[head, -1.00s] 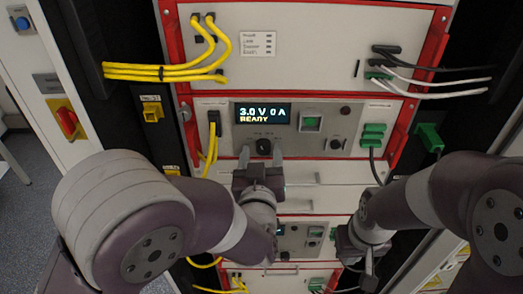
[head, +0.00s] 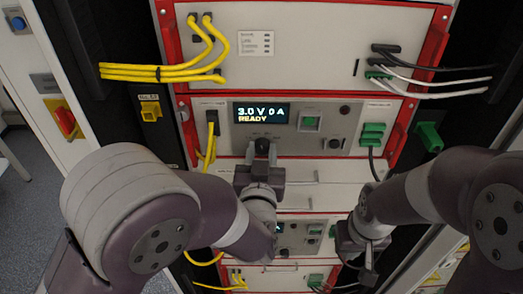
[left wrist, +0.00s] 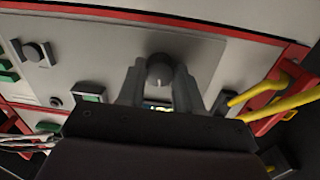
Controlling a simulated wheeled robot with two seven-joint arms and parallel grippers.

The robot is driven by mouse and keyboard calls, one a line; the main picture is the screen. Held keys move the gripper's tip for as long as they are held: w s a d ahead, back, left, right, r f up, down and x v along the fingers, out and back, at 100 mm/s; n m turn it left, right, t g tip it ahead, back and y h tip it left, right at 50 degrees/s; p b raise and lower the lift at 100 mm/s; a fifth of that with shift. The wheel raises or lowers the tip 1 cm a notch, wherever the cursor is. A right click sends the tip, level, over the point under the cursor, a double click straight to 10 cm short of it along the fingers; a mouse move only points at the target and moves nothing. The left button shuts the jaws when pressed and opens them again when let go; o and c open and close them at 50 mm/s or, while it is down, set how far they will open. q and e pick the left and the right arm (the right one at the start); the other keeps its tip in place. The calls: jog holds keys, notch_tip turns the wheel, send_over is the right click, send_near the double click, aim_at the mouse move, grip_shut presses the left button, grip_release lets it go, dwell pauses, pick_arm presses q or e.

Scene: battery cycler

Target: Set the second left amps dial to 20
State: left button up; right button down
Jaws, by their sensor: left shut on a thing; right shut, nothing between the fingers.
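The black dial (head: 262,146) sits below a lit screen (head: 262,113) that reads 3.0 V 0 A READY, on the upper grey panel. My left gripper (head: 260,158) is at this dial and shut on it. In the left wrist view the dial (left wrist: 160,71) shows between the two fingers, with its round face and pointer mark visible. The dial's scale is mostly hidden by the gripper. My right gripper (head: 368,262) is shut and empty, in front of the lower units and away from the panel.
A green button (head: 310,122) and another black knob (head: 334,143) lie right of the screen. Yellow cables (head: 209,145) hang left of the dial. Green connectors (head: 372,134) sit at the right. A white drawer front (head: 320,171) is just below the panel.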

pick_arm(q)
jog(key=m+p, duration=0.2)
jog(key=m, duration=0.3)
jog(key=shift+r, duration=0.15)
jog(key=shift+m, duration=0.3)
dwell(0.3)
jog(key=o, duration=1)
jog(key=shift+d, duration=0.1)
jog(key=shift+o, duration=0.2)
jog(key=shift+s, duration=0.15)
